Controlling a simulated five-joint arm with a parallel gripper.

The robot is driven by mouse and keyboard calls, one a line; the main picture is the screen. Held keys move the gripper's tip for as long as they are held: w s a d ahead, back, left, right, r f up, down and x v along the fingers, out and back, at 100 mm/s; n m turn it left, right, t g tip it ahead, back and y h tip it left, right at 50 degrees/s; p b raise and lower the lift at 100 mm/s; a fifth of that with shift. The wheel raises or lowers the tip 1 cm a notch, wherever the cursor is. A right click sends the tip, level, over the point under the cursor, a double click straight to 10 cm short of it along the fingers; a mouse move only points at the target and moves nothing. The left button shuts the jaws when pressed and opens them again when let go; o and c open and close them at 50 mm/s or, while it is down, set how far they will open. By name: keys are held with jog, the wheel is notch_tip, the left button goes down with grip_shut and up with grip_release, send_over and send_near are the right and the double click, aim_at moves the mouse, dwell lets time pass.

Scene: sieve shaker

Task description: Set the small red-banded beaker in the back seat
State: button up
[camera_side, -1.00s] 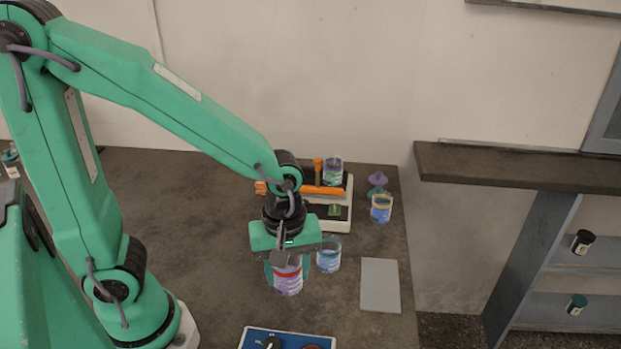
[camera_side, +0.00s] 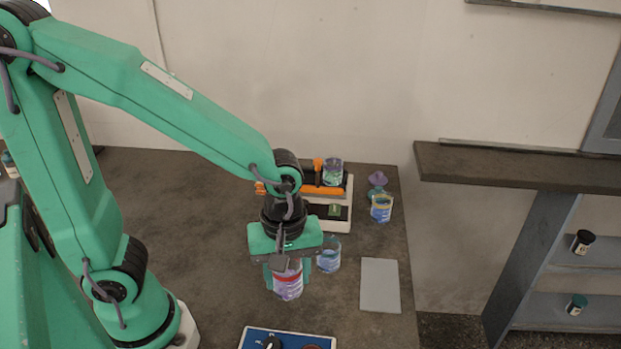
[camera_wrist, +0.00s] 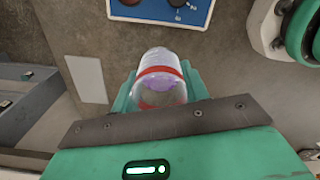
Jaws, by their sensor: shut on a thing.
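The small clear beaker with a red band (camera_side: 288,283) is upright between the jaws of my gripper (camera_side: 287,276). My gripper is shut on it, and the fingers hide parts of its sides. The wrist view shows the beaker (camera_wrist: 160,80) and its red band between the green fingers. I cannot tell the gap between its base and the table. The white device with an orange bar (camera_side: 325,190) stands behind my gripper, partly hidden by the arm. A clear beaker with coloured contents (camera_side: 333,172) is at its back right.
A blue-banded beaker (camera_side: 329,258) stands close to the right of my gripper. A yellow-banded beaker (camera_side: 381,212) and a purple-topped item (camera_side: 377,181) stand at the back right. A grey plate (camera_side: 380,286) lies at the right, a blue control panel (camera_side: 255,340) in front. The table's left is clear.

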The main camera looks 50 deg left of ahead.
jog(key=shift+r, duration=0.15)
notch_tip(320, 180, up, 9)
jog(key=w+a+r, duration=0.3)
jog(key=w, duration=0.7)
send_over(308, 180)
notch_tip(308, 180, down, 2)
jog(key=shift+n, duration=0.3)
jog(key=shift+s+f, duration=0.1)
jog(key=shift+f, duration=5)
jog(key=shift+f, duration=2.5)
